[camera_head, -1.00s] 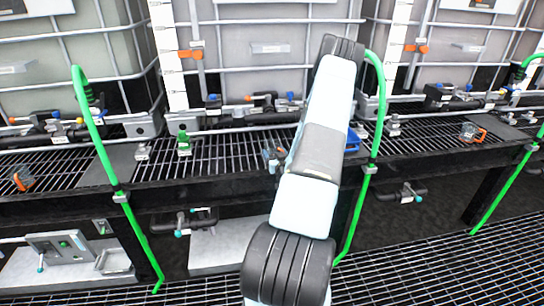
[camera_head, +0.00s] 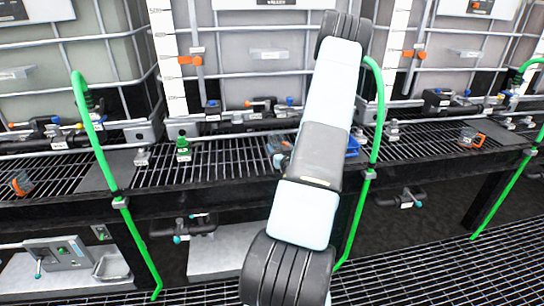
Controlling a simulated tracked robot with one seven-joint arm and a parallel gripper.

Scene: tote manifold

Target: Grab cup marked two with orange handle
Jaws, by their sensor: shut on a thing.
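My arm reaches up and forward over the grated shelf, and its links hide much of the middle. My gripper (camera_head: 283,158) shows only in part at the left edge of the arm, low over the grating. It is shut on a small greyish cup (camera_head: 276,143) with a bit of orange on it; the number on it cannot be read. A clear cup with an orange handle (camera_head: 472,138) stands on the grating at the right. Another cup with orange (camera_head: 21,184) is at the far left. Their markings are too small to read.
A green bottle (camera_head: 182,147) stands left of my arm. A blue item (camera_head: 353,146) is partly hidden to its right. Caged tanks with valves (camera_head: 265,108) line the back. The grating between bottle and cup is clear.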

